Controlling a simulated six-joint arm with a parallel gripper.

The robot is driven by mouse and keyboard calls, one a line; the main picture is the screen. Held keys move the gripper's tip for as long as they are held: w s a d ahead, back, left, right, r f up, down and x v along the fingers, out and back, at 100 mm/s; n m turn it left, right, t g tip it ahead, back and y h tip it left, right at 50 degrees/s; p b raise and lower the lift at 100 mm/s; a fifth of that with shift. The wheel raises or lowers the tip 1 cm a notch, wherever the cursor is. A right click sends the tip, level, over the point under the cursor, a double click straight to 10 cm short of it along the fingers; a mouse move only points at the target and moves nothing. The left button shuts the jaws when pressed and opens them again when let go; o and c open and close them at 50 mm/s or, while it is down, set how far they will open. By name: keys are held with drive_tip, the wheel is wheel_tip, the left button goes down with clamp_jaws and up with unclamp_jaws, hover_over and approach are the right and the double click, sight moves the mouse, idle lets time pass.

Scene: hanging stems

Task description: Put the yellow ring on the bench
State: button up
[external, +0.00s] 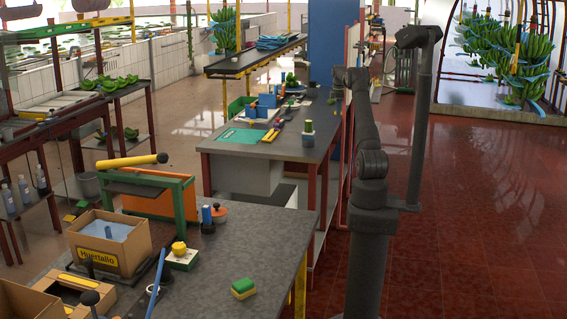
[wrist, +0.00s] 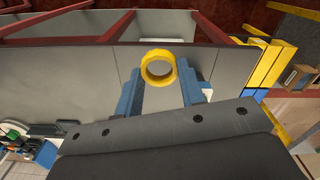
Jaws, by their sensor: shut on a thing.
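The yellow ring (wrist: 146,66) is between the two blue fingertips of my gripper (wrist: 160,84) in the wrist view. My gripper is shut on it, and its open hole faces the camera. A grey surface (wrist: 90,62) with red bars lies behind the ring; I cannot tell how far away it is. In the external view, a grey-topped bench with red legs (external: 305,152) stands left of my arm. The ring and my fingertips cannot be made out in the external view.
A nearer grey table (external: 262,240) carries a sponge (external: 243,288) and a cardboard box (external: 108,240). Red floor is clear at the right.

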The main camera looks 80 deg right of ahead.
drive_tip(key=shift+s+d+f, duration=0.1)
drive_tip(key=shift+s+d, duration=0.4)
drive_tip(key=shift+s, duration=0.3)
wheel_tip(320, 180, down, 5)
hover_over(319, 140)
drive_tip(key=f, duration=0.7)
drive_tip(key=shift+a, duration=0.25)
drive_tip(key=shift+f, duration=1.95)
drive_tip(key=shift+f, duration=0.2)
drive_tip(key=o, duration=0.9)
drive_tip(key=shift+o, duration=0.2)
wheel_tip(319, 140, up, 12)
drive_tip(key=shift+r, duration=0.2)
